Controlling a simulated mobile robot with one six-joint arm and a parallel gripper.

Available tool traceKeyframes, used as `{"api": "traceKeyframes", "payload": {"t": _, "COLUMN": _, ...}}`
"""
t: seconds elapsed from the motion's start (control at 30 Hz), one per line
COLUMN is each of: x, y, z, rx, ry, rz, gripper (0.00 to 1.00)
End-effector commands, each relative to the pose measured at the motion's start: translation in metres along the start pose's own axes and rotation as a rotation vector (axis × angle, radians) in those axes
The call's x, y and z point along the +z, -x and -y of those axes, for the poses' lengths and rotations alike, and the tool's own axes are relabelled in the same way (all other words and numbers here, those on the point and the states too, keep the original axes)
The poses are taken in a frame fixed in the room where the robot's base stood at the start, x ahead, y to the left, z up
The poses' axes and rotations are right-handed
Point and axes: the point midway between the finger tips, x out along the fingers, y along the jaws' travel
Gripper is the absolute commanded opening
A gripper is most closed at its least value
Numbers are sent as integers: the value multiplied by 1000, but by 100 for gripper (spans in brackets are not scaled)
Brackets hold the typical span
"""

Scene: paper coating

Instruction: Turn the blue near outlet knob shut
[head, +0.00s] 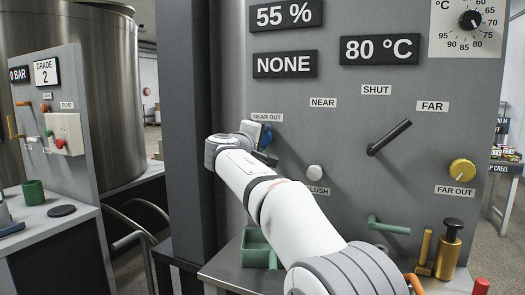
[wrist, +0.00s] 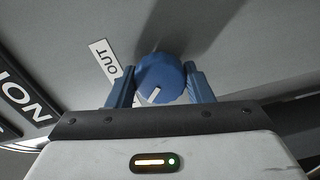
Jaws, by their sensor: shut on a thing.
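The blue near outlet knob (wrist: 158,72) sits on the grey panel in the wrist view, with a white pointer mark on its face. My gripper (wrist: 158,82) has its two blue fingers on either side of the knob, shut on it. Part of a white label reading OUT (wrist: 104,58) shows beside the left finger. In the head view, my gripper (head: 265,143) is at the panel just below the NEAR OUT label (head: 267,117). My wrist hides most of the knob there, so its angle is hard to read in that view.
A black lever (head: 389,138) stands tilted on the panel under SHUT. A white flush knob (head: 314,172) and a yellow far outlet knob (head: 462,170) are to the right. A green handle (head: 388,225), a green tray (head: 255,250) and a brass cylinder (head: 448,248) are lower down.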

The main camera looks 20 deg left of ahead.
Motion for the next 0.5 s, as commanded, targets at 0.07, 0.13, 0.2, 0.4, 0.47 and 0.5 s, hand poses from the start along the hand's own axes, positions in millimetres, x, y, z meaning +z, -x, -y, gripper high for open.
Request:
{"api": "traceKeyframes", "payload": {"t": 0.07, "x": 2, "y": 0, "z": 6, "rx": -1, "ry": -73, "rz": 2, "gripper": 24}}
{"api": "traceKeyframes", "payload": {"t": 0.13, "x": 2, "y": -1, "z": 6, "rx": -1, "ry": -139, "rz": 2, "gripper": 24}}
{"api": "traceKeyframes", "payload": {"t": 0.2, "x": 1, "y": -1, "z": 6, "rx": -1, "ry": -205, "rz": 3, "gripper": 24}}
{"api": "traceKeyframes", "payload": {"t": 0.4, "x": 1, "y": -1, "z": 6, "rx": -1, "ry": -390, "rz": 3, "gripper": 24}}
{"api": "traceKeyframes", "payload": {"t": 0.47, "x": 1, "y": -1, "z": 6, "rx": -2, "ry": -441, "rz": 3, "gripper": 24}}
{"api": "traceKeyframes", "payload": {"t": 0.5, "x": 1, "y": -1, "z": 6, "rx": -1, "ry": -473, "rz": 3, "gripper": 24}}
